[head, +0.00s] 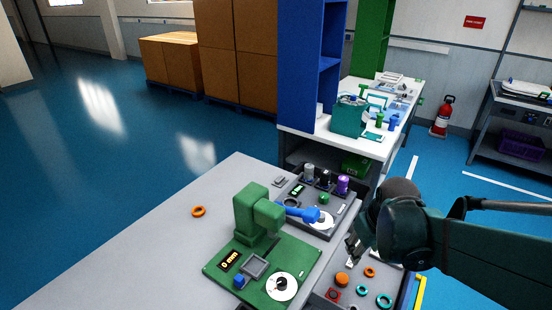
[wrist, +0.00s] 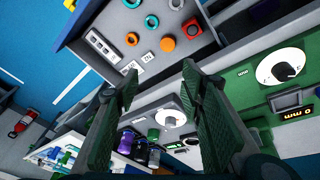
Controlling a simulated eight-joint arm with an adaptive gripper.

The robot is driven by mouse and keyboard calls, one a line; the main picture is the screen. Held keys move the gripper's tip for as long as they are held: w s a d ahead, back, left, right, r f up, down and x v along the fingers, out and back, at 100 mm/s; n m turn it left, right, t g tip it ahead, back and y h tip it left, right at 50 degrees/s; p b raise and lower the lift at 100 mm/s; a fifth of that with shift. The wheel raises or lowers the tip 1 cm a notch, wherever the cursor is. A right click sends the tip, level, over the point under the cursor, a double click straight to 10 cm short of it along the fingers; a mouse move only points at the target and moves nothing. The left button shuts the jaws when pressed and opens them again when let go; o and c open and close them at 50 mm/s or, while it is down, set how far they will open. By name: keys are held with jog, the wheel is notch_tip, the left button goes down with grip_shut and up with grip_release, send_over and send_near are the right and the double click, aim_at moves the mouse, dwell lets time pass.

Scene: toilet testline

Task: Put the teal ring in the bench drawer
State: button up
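Two teal rings lie on a grey tray-like surface at the bench's near right: a smaller one (head: 361,289) and another (head: 384,300) close to the frame's bottom. In the wrist view they show as a teal ring (wrist: 151,21) and a second one (wrist: 175,4) cut by the top edge. My gripper (head: 353,250) is above and behind them in the head view. In the wrist view my gripper (wrist: 160,80) has its fingers apart with nothing between them. I cannot tell whether the grey surface (wrist: 88,28) is the bench drawer.
A green press (head: 258,215) and a grey knob panel (head: 340,210) stand left of my gripper. Another orange ring (head: 198,211) lies on clear bench top.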

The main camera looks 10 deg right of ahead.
jog(key=s+a+r+m+t+y, duration=0.1)
jog(key=s+a+r+t, duration=0.2)
jog(key=a+r, duration=0.8)
jog(key=shift+a+r+t, duration=0.35)
jog(key=shift+a+t, duration=0.15)
jog(key=shift+a, duration=1.2)
